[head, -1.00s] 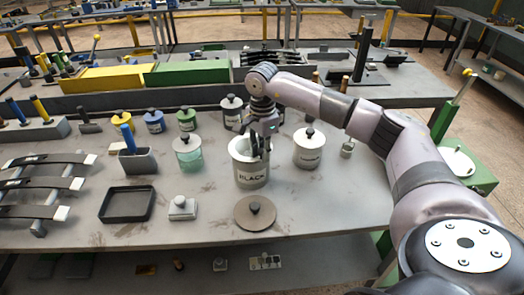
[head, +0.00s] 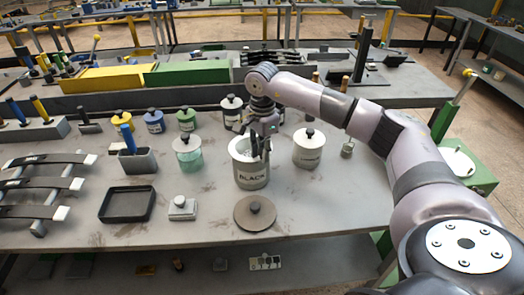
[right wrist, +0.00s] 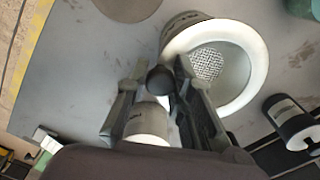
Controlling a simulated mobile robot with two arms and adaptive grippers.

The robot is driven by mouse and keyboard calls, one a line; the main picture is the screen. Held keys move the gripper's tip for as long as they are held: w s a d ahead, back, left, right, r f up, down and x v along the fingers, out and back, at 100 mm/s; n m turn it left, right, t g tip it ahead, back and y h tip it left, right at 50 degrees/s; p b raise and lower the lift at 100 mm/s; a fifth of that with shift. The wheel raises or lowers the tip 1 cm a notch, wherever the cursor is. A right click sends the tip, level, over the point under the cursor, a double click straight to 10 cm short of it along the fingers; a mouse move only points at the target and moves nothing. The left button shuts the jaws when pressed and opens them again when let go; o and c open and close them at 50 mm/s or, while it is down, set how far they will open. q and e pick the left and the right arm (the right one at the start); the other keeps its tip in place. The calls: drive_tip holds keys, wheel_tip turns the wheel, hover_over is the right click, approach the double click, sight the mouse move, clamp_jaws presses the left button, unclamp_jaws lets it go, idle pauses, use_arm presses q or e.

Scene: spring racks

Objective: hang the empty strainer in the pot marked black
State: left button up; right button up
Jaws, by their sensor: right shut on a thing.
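The pot marked BLACK (head: 250,178) stands upright on the table, open, with a pale rim. In the right wrist view the same pot (right wrist: 258,67) shows a mesh strainer (right wrist: 207,63) inside its mouth, with no contents visible in it. My right gripper (head: 262,152) is over the right part of the pot's mouth. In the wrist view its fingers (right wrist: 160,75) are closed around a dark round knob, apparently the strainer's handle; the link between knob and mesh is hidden. My left gripper is not in view.
A lidded white pot (head: 308,153) stands close right of the black-marked pot. A brown lid (head: 247,219) lies in front. The front right of the table is clear.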

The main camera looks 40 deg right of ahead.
drive_tip(key=shift+f+b, duration=0.5)
drive_tip(key=shift+f, duration=0.15)
drive_tip(key=o, duration=1.1)
drive_tip(key=shift+c, duration=0.2)
drive_tip(key=shift+o, duration=0.4)
drive_tip(key=o, duration=0.4)
drive_tip(key=shift+r, duration=0.1)
drive_tip(key=shift+r+p, duration=2.35)
drive_tip(key=shift+r, duration=1.1)
